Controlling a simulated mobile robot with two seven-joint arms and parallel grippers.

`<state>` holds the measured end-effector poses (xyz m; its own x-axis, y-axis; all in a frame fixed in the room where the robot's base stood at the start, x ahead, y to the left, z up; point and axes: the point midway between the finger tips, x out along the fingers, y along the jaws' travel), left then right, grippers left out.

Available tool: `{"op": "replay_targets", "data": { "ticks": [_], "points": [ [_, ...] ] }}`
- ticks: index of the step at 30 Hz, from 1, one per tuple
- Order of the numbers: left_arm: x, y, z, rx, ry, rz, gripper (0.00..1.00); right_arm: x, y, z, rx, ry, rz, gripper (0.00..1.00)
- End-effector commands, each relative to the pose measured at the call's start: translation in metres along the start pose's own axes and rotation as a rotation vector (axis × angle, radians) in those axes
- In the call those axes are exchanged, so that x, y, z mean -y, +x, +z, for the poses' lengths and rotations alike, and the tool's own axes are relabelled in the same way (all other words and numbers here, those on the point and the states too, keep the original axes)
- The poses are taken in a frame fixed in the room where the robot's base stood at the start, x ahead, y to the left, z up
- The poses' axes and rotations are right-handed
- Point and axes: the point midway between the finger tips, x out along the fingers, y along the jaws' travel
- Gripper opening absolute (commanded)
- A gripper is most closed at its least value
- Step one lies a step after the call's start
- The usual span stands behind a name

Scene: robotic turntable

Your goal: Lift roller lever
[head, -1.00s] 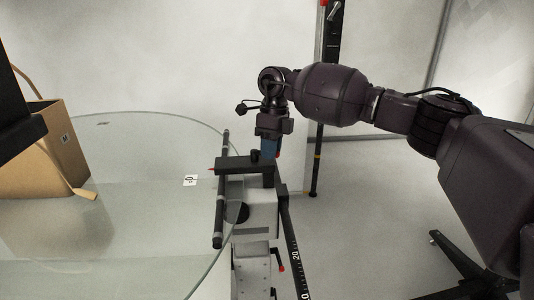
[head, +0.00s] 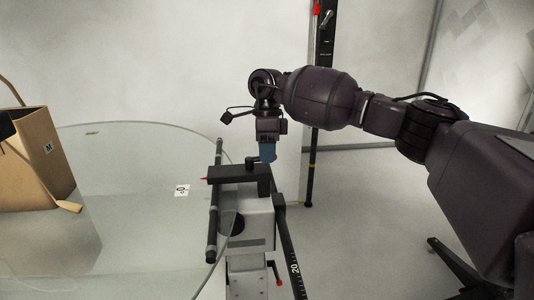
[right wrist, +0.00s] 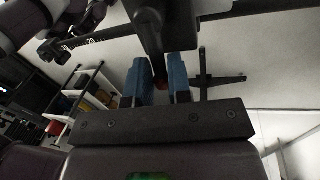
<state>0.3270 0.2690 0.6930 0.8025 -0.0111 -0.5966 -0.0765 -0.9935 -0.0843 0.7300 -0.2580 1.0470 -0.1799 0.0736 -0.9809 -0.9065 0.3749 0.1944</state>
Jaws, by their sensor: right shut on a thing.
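My right gripper (head: 267,158) comes down from above onto the black roller mechanism at the turntable edge. In the head view the fingers hide most of the held part. The roller (head: 214,205) is a long black bar beside the glass turntable (head: 135,245), joined to a black crosspiece (head: 232,174).
A brown box (head: 30,165) with a handle stands on the turntable at left. A small marked card (head: 182,190) lies on the glass. A measuring rail (head: 290,255) runs down from the roller mount (head: 256,220). A tall black post (head: 315,110) stands behind my right arm.

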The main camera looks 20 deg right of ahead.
Motion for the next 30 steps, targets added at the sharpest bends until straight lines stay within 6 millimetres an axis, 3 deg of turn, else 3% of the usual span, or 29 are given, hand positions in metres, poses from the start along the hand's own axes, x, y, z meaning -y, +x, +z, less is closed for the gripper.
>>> {"op": "replay_targets", "data": {
  "ticks": [6,7,10,21,30],
  "points": [
    [0.0,0.0,0.002,0.004,0.0,-0.001,0.43,0.001,-0.004,0.0,0.005,0.004,-0.007,0.0],
    [0.0,0.0,0.002,0.005,0.0,-0.001,0.43,0.001,-0.004,0.0,0.005,0.004,-0.007,0.24],
    [0.001,-0.001,0.006,0.012,-0.001,-0.002,0.43,0.0,-0.003,0.0,0.004,0.003,-0.005,0.39],
    [0.001,-0.004,0.013,0.027,-0.002,-0.004,0.43,0.0,-0.006,0.0,0.002,0.002,-0.003,0.4],
    [0.001,-0.003,0.006,0.014,-0.003,-0.003,0.43,0.0,-0.053,0.001,0.003,0.002,-0.006,0.4]
  ]
}}
